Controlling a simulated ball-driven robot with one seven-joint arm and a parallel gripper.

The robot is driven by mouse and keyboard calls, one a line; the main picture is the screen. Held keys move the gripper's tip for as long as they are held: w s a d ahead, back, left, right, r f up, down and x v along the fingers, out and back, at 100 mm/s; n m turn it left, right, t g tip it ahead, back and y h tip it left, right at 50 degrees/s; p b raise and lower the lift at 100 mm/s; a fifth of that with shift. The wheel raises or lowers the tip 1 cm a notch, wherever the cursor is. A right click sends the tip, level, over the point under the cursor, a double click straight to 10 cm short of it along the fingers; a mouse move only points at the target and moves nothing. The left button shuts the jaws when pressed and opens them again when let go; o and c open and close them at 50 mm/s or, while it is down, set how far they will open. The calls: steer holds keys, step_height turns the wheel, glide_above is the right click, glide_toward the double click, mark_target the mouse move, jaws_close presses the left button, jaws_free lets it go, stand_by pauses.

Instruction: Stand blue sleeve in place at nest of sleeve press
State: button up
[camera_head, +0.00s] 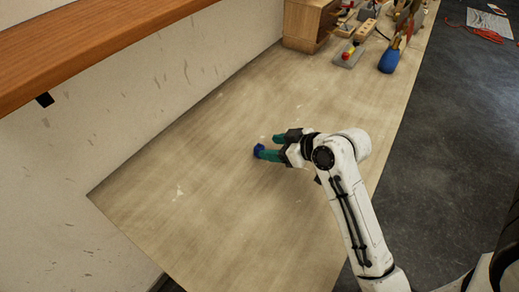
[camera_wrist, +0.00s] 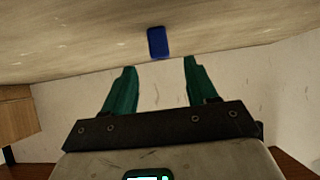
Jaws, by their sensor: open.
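The small blue sleeve (camera_head: 258,150) is on the bench top near the middle of the head view. In the wrist view it is a short blue cylinder (camera_wrist: 158,42), just beyond the fingertips and lined up with the gap between them. My gripper (camera_head: 271,147) has teal fingers spread apart, with nothing between them; they also show in the wrist view (camera_wrist: 160,66). In the head view one finger partly overlaps the sleeve, and I cannot tell if they touch. I cannot make out the sleeve press or its nest for sure among the items at the far end.
The wooden bench top (camera_head: 190,200) is clear around the sleeve. At its far end are a wooden box (camera_head: 303,25), a grey block with red and yellow parts (camera_head: 347,55) and a blue-bottomed upright thing (camera_head: 388,62). A wall and an orange-brown shelf (camera_head: 80,35) run along the left.

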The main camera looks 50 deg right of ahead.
mark_target(259, 146)
steer(key=shift+p+x, duration=0.35)
steer(key=shift+x, duration=1.9)
jaws_close()
steer(key=shift+r, duration=0.15)
steer(key=shift+r, duration=0.5)
steer(key=w+a+r+p+v, duration=0.1)
steer(key=p+v, duration=0.7)
steer(key=v, duration=0.9)
steer(key=shift+s+a+r, duration=0.25)
steer(key=shift+a+r, duration=0.4)
steer(key=shift+a, duration=0.45)
